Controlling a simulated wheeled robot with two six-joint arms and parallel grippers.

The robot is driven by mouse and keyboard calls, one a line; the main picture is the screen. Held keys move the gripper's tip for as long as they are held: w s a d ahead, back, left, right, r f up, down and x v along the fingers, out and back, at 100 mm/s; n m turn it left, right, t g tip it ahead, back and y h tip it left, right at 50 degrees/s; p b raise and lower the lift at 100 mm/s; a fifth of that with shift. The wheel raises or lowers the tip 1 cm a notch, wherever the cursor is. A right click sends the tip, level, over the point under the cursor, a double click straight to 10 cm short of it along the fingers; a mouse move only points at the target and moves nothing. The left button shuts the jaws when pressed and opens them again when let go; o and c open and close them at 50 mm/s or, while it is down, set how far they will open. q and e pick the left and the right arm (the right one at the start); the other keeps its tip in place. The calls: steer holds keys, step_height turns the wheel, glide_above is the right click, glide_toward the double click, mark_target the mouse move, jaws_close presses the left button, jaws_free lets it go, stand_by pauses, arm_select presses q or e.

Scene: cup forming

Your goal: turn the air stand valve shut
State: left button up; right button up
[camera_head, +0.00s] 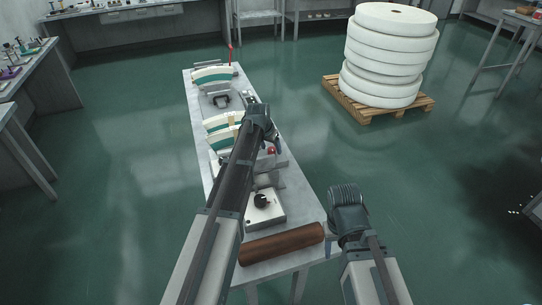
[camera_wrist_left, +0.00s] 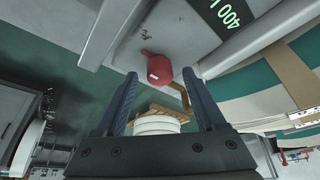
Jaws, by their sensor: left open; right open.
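A red valve handle (camera_wrist_left: 160,68) with a short lever stands out from a grey panel in the left wrist view. It appears between the two fingertips of my left gripper (camera_wrist_left: 160,76), with gaps to both fingers; whether it lies ahead of or level with the tips I cannot tell. In the head view a small red part (camera_head: 271,150) shows on the bench beside my left gripper (camera_head: 274,140), partly hidden by the arm. My left gripper is open and empty. My right gripper (camera_head: 330,246) is open and empty beside the bench's near right corner.
The long grey bench (camera_head: 315,210) bears curved white-and-green pieces (camera_head: 213,75), a white box with a black knob (camera_head: 262,201) and a brown roller (camera_head: 282,244). White discs (camera_head: 388,50) are stacked on a wooden pallet (camera_head: 365,115). Green floor right of the bench is free.

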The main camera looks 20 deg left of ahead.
arm_select(q)
steer(key=shift+w+f, duration=0.2)
steer(key=shift+f, duration=0.3)
arm_select(e)
steer(key=shift+f, duration=0.5)
arm_select(q)
steer(key=shift+c, duration=0.4)
jaws_close()
